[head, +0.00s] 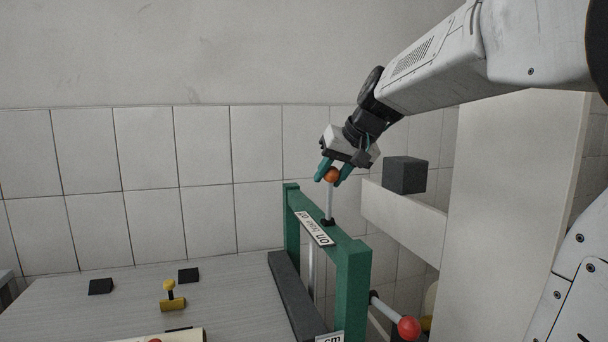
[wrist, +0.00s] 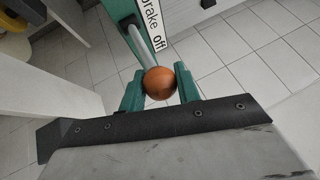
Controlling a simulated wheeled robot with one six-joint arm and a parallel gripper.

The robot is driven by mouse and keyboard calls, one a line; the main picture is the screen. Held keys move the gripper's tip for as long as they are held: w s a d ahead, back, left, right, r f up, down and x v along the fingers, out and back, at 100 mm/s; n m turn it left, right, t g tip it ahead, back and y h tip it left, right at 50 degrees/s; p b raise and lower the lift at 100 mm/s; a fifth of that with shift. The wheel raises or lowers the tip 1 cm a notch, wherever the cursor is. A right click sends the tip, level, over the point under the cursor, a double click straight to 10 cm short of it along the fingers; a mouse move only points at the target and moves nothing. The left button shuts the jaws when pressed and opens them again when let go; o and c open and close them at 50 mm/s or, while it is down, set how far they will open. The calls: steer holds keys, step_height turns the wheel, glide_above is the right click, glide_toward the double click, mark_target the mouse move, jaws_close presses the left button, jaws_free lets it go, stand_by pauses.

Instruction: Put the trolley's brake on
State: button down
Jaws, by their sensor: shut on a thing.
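The brake lever is a pale rod with an orange ball knob (head: 331,175) on top. It rises nearly upright from a dark pivot on the green frame (head: 353,262) of the trolley. My gripper (head: 332,173) is shut on the knob, with a green finger on each side. In the wrist view the knob (wrist: 159,83) sits between the fingertips. A white label (head: 314,229) lies on the frame's top bar beside the lever foot. In the wrist view the label (wrist: 153,22) reads "brake off"; its other end is cut off.
A dark cube (head: 404,175) sits on a pale ledge (head: 402,220) just right of my gripper. A red ball-ended rod (head: 408,328) sticks out below. The grey trolley top (head: 100,320) carries a yellow piece (head: 172,303) and dark blocks. A tiled wall stands behind.

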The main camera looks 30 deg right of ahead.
steer(key=shift+s+a+f+t, duration=0.1)
steer(key=shift+s+a+t, duration=0.1)
steer(key=shift+s+t, duration=0.5)
steer(key=shift+s+a+f+g, duration=0.15)
steer(key=shift+s+f, duration=0.15)
steer(key=shift+s, duration=0.3)
steer(key=shift+s+a+f+g, duration=0.15)
steer(key=shift+s+f, duration=0.1)
steer(key=shift+s, duration=0.35)
steer(key=shift+f, duration=0.1)
steer(key=c, duration=1)
jaws_free()
steer(key=shift+d+r, duration=0.1)
steer(key=shift+r, duration=0.1)
steer(key=v, duration=0.7)
steer(key=shift+s+r, duration=0.2)
steer(key=shift+s, duration=0.1)
